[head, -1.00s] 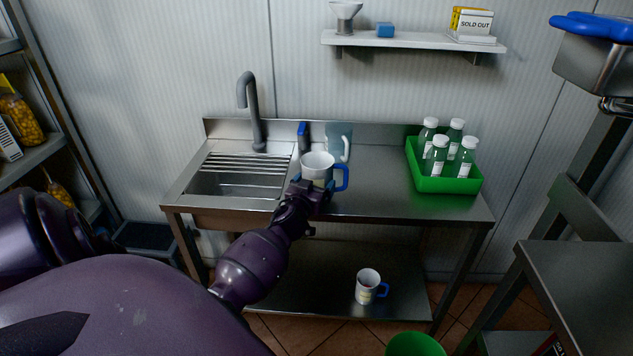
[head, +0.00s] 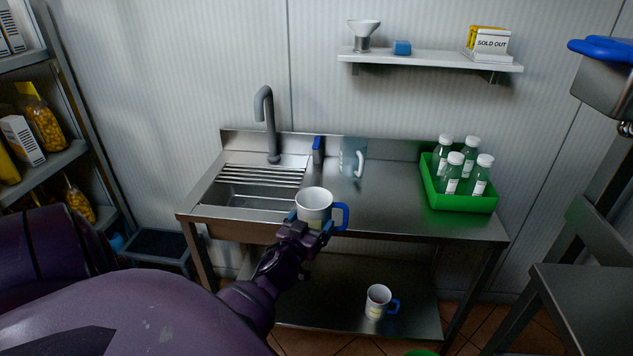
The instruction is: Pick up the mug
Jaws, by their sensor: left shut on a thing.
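A white mug with a blue handle (head: 313,205) is upright in my left gripper (head: 309,232), in front of the steel sink table's front edge. My left gripper is shut on this mug from the near side, and the fingertips are partly hidden by it. A second white mug with a blue handle (head: 378,301) stands on the lower shelf of the table. My right gripper is not in view.
The steel table (head: 385,205) carries a sink (head: 250,195) with a grey tap (head: 267,125), a clear jug (head: 353,157) and a green crate (head: 460,200) of bottles. A wall shelf (head: 430,60) is above. Shelving (head: 50,160) stands at the left.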

